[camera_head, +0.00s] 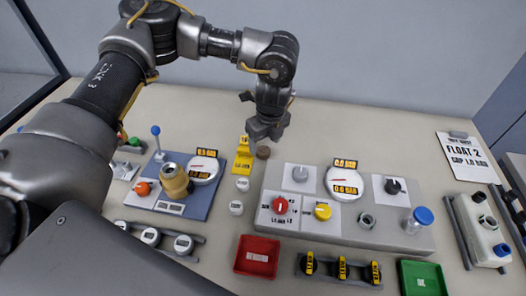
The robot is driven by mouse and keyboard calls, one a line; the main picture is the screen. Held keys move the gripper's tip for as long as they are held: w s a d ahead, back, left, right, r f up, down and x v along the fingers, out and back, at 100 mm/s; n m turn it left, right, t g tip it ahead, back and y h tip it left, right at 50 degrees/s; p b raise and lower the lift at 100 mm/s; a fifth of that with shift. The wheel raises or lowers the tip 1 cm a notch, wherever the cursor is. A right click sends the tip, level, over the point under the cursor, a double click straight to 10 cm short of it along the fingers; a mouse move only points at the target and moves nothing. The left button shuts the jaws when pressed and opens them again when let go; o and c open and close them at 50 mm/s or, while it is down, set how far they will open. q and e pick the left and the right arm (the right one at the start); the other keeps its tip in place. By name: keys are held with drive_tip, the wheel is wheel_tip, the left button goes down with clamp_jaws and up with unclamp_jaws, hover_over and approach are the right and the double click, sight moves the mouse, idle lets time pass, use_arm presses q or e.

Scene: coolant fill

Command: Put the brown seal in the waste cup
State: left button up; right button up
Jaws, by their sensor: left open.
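A small dark brown round piece (263,152), which looks like the brown seal, lies on the bench behind the grey panel. My left gripper (262,138) points down just above and behind it, open, with nothing seen between its fingers. The fingertips are small in the view, and I cannot tell whether they touch the piece. No cup is clearly marked as the waste cup; a red open tray (257,275) with an unreadable label stands at the front. My right gripper is not in view.
A yellow stand (243,157) is close left of the brown piece. A grey panel (385,232) with knobs, a gauge and a blue-capped jar (420,218) lies to the right. A brass can (174,181) stands on a blue board. A green tray (441,279) is at front right.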

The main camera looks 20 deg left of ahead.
sight(263, 150)
use_arm(q)
drive_tip(key=shift+w+a+f+p, duration=0.1)
drive_tip(key=shift+a+f+p, duration=0.1)
drive_tip(key=shift+f, duration=0.75)
drive_tip(key=shift+w+a+f+p, duration=0.1)
drive_tip(key=shift+a+f+p, duration=0.1)
drive_tip(key=shift+f, duration=0.7)
drive_tip(key=c, duration=1.1)
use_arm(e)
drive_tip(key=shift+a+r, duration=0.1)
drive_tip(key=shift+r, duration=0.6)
